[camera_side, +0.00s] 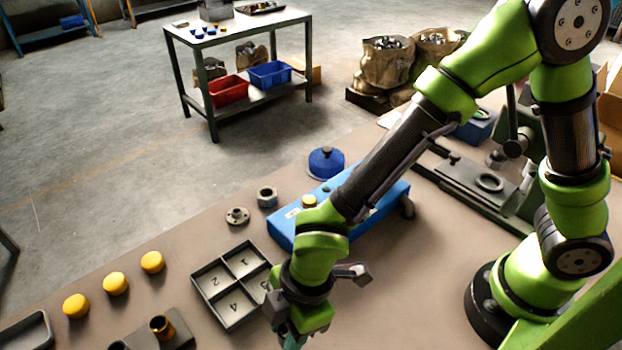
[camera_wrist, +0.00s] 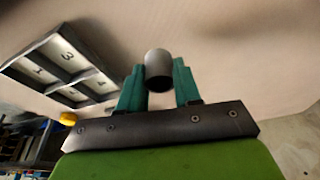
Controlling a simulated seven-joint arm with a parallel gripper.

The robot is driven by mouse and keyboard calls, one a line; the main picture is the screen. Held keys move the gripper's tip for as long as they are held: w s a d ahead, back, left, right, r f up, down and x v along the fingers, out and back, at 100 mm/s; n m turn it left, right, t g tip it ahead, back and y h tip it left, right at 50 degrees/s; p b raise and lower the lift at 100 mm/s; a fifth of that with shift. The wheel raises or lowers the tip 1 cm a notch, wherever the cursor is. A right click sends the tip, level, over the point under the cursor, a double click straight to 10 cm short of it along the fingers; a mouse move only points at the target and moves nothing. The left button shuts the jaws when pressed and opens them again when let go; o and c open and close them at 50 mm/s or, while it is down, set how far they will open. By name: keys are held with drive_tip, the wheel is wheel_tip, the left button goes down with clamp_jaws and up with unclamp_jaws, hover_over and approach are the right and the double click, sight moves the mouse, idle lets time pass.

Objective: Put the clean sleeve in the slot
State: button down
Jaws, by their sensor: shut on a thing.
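My gripper (camera_wrist: 158,74) has teal fingers shut on a dark grey sleeve (camera_wrist: 158,62) in the wrist view. In the side view my gripper (camera_side: 292,341) points down at the bottom edge, right of the numbered tray, and the sleeve is not visible there. The grey tray (camera_side: 196,286) has numbered slots and is partly hidden by my gripper. The slots that show look empty. The tray (camera_wrist: 40,87) also shows at the upper left of the wrist view, apart from the sleeve. I cannot tell the sleeve's surface condition.
A grey block (camera_side: 178,334) with a brass-coloured sleeve (camera_side: 161,325) stands left of my gripper. Several yellow caps (camera_side: 115,284) lie behind it. A blue box (camera_side: 286,232), a flange (camera_side: 237,216) and a nut (camera_side: 267,196) are beyond the tray. Bare table lies right of my gripper.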

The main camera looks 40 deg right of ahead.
drive_tip(key=shift+f, duration=1.35)
drive_tip(key=shift+f, duration=0.15)
drive_tip(key=c, duration=0.8)
unclamp_jaws()
